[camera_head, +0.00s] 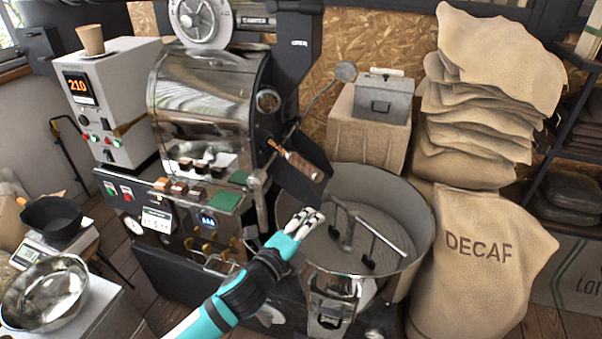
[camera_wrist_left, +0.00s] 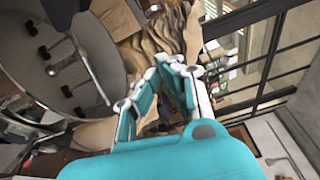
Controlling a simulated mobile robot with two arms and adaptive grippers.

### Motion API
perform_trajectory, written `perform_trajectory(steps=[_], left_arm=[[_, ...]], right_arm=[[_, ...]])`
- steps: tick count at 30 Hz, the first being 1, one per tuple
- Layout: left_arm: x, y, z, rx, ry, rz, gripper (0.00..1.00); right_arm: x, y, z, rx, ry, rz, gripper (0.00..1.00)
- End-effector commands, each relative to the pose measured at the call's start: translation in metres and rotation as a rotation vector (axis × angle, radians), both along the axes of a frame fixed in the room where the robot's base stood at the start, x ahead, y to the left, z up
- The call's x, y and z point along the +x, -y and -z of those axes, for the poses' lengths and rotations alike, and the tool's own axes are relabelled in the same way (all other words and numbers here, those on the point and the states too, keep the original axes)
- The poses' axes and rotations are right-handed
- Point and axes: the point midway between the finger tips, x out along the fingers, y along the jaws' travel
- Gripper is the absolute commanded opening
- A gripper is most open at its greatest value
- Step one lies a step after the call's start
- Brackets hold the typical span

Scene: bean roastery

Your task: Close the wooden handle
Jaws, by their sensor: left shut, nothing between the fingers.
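A wooden handle (camera_head: 292,160) shows in the head view on the front of the shiny roaster drum (camera_head: 205,100), beside a dark, slanted metal flap (camera_head: 300,182). The flap hangs over the round cooling tray (camera_head: 405,190). My left gripper (camera_head: 308,217) is below and slightly right of the handle, apart from it, over the near left part of the tray. It is shut and empty. The left wrist view shows its closed fingers (camera_wrist_left: 172,62), with the cooling tray (camera_wrist_left: 25,55) at the left. I cannot make out the handle there. My right gripper is not in view.
A burlap sack marked DECAF (camera_head: 480,265) stands right of the tray, with stacked sacks (camera_head: 490,100) behind. A control box (camera_head: 112,100) stands left of the roaster. A steel bowl (camera_head: 45,292) sits at the lower left. Stirring arms (camera_head: 370,232) cross the tray.

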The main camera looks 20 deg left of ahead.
Motion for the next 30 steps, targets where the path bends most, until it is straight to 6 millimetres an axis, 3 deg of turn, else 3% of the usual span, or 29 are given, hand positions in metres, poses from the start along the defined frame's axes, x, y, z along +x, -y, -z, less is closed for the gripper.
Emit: perform_trajectory(steps=[4,8,22,24,30], left_arm=[[-0.010,0.009,-0.011,-0.138,-0.017,0.054,0.00],[0.000,0.013,-0.013,-0.151,-0.019,0.057,0.00],[0.087,0.043,-0.014,-0.148,-0.019,0.056,0.00],[0.093,0.028,-0.014,-0.141,-0.021,0.053,0.00],[0.103,0.011,-0.012,-0.143,-0.021,0.055,0.00]], right_arm=[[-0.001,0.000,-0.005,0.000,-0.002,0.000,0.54],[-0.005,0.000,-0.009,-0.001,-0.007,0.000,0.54],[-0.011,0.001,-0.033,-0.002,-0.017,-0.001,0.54],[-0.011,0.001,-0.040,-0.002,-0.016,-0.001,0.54],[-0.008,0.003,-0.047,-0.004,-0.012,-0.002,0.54]])
